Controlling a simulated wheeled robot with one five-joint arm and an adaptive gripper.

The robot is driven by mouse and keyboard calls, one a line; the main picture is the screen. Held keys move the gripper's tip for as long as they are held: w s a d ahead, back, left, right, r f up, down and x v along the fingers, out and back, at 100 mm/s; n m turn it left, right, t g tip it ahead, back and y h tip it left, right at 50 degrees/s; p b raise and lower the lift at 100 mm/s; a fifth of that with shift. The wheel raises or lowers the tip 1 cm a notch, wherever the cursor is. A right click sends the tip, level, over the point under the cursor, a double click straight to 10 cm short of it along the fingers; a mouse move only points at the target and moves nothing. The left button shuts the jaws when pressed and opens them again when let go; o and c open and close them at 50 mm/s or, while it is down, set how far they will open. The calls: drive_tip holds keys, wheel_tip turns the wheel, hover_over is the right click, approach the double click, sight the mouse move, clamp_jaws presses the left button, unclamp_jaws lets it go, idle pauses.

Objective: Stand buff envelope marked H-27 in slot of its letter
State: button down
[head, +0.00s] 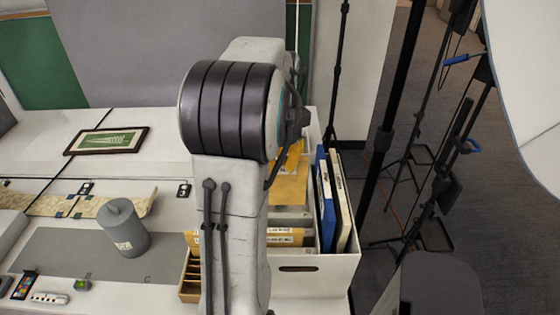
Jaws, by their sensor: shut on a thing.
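My arm fills the middle of the head view and hides my gripper. A buff envelope (289,188) shows just right of the arm, above the white box; I cannot read a mark on it or see what holds it. A wooden slotted rack (189,291) stands left of the arm, partly hidden by it; its slot letters cannot be read. Buff folders with labelled tabs (284,237) and grey dividers stand in the white box (327,272).
Blue and cream binders (341,200) stand in the box's right side. A grey lidded cylinder (123,229) stands on a grey mat (60,252) at left. A framed picture (106,140) lies behind a map strip (95,206). Tripod stands (388,130) are at right.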

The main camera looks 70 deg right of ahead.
wheel_tip(320, 180, down, 11)
drive_tip(key=b, duration=0.8)
drive_tip(key=shift+r, duration=0.1)
drive_tip(key=c, duration=1.1)
unclamp_jaws()
wheel_tip(320, 180, up, 12)
wheel_tip(320, 180, up, 12)
drive_tip(key=p, duration=1.2)
hover_over(281, 190)
drive_tip(key=shift+a, duration=0.35)
